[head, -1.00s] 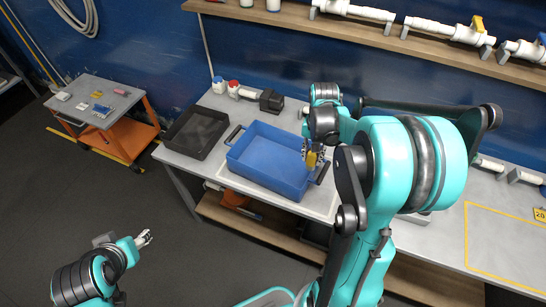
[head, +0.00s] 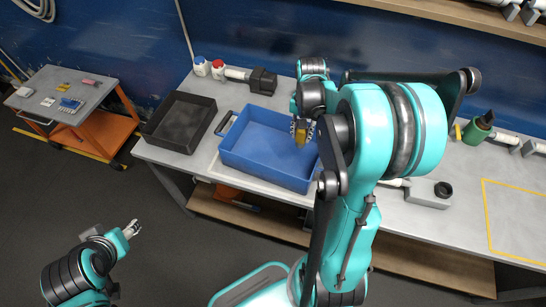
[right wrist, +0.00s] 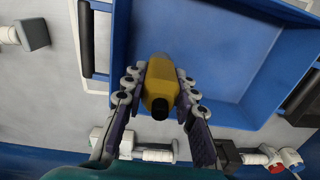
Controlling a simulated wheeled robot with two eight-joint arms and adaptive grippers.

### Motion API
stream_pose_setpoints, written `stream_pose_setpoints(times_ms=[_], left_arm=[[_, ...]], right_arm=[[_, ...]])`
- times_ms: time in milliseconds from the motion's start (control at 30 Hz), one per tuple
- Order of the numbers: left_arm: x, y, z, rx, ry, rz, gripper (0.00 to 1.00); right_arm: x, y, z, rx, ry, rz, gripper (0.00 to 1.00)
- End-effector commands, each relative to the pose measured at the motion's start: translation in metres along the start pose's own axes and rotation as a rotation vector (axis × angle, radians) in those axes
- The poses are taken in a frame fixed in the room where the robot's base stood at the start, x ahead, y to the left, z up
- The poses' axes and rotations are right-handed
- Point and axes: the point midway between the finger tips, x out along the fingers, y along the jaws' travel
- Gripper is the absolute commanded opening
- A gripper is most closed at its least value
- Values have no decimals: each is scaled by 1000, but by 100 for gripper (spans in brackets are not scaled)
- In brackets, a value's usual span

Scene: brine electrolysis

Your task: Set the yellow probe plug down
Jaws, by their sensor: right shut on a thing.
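The yellow probe plug (right wrist: 160,88) is between the fingers of my right gripper (right wrist: 158,78), which is shut on it. In the head view the plug (head: 301,135) is a small yellow piece in my right gripper (head: 302,128), over the right part of the blue tray (head: 250,167). In the right wrist view the blue tray (right wrist: 245,20) lies behind the plug, whose dark end faces the camera. I cannot tell its height above the tray floor. My left gripper (head: 132,229) is far from the table, low on the left, too small to read.
A black tray (head: 207,135) stands left of the blue tray. A green-bodied item (head: 478,128) and a grey block (head: 428,193) are at right. The yellow-outlined area (head: 515,215) is clear. A cart (head: 35,98) stands left.

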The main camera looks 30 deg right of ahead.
Motion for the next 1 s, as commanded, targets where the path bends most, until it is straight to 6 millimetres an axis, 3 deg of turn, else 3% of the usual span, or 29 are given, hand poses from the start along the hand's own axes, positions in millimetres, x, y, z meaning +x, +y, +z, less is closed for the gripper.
stream_pose_setpoints(times_ms=[167, 533, 767, 1000], left_arm=[[10, 0, 7, 0, 0, 0, 52], [29, 0, 21, 0, 0, 0, 52], [32, 0, 23, 0, 0, 0, 52], [46, 0, 33, 0, 0, 0, 52]], right_arm=[[19, -19, 14, -6, 0, 0, 0], [67, -84, 62, -5, 0, 0, 0], [77, -93, 70, 0, 0, 0, 0], [112, -93, 69, 0, 0, 0, 0]])
